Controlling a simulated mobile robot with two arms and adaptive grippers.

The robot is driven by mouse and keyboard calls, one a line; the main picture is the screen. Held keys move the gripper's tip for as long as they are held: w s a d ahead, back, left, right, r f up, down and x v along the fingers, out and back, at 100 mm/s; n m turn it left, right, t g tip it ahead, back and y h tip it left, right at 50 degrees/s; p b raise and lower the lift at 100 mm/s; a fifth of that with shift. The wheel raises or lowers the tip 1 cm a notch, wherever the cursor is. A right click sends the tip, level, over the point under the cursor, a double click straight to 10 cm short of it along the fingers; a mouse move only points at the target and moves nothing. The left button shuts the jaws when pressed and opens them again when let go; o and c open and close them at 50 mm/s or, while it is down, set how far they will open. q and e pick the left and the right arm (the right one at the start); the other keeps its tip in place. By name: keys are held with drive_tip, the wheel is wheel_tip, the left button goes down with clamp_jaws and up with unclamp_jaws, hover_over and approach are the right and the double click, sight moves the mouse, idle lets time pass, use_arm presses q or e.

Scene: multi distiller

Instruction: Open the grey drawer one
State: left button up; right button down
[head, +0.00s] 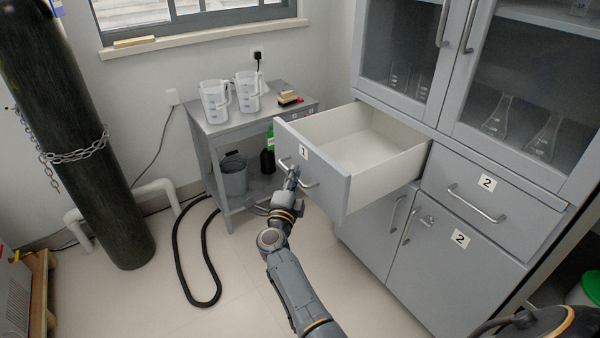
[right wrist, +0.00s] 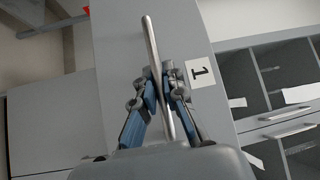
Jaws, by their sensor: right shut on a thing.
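The grey drawer one (head: 318,180), labelled 1, is pulled well out of the cabinet, and its empty white inside shows in the head view. Its front also shows in the right wrist view (right wrist: 130,50). My right gripper (head: 291,174) is at the metal bar handle (head: 312,185) on the drawer front. In the right wrist view, the fingers (right wrist: 163,85) are shut on the handle (right wrist: 151,42), beside the number 1 label (right wrist: 200,72). The fingers partly hide the handle in the head view. My left gripper is not in view.
A grey side table (head: 217,127) with two measuring jugs (head: 215,102) stands left of the drawer. A black hose (head: 178,255) lies on the floor. A dark chained cylinder (head: 80,140) stands at the left. Drawer two (head: 480,197) is closed. Floor before the cabinet is clear.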

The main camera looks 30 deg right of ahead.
drive_tip(key=shift+f, duration=0.1)
drive_tip(key=c, duration=1.4)
unclamp_jaws()
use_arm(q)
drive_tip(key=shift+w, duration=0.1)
use_arm(e)
drive_tip(key=shift+d, duration=0.15)
